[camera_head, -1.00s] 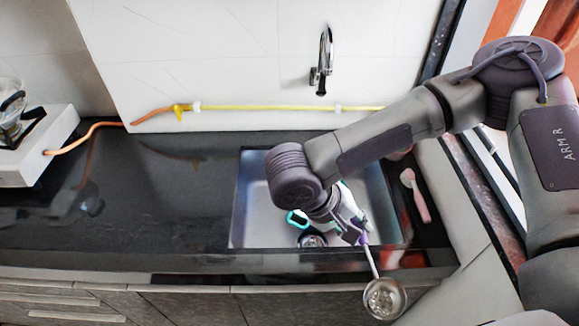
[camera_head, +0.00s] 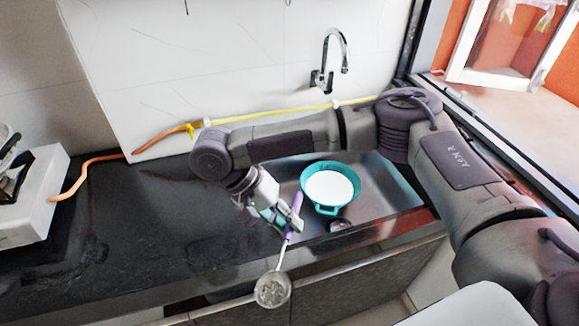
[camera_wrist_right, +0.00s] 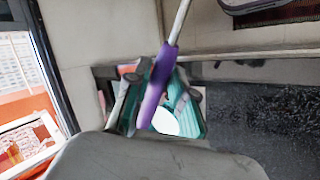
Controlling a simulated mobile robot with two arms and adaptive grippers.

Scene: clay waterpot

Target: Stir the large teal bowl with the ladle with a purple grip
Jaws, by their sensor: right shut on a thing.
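The large teal bowl (camera_head: 312,203) stands in the sink and has white contents. My right gripper (camera_head: 290,213) is shut on the purple grip of the ladle (camera_head: 272,290). It is left of the bowl and apart from it. The ladle slants down with its round metal scoop at the counter's front edge, away from the bowl. The purple grip (camera_wrist_right: 154,90) crosses the middle of the right wrist view. My left gripper is not in view.
The faucet (camera_head: 329,62) rises at the wall behind the sink (camera_head: 388,192). A yellow pipe (camera_head: 262,115) runs along the wall. A white stove (camera_head: 35,195) stands at the far left. The dark counter (camera_head: 140,235) between stove and sink is mostly clear.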

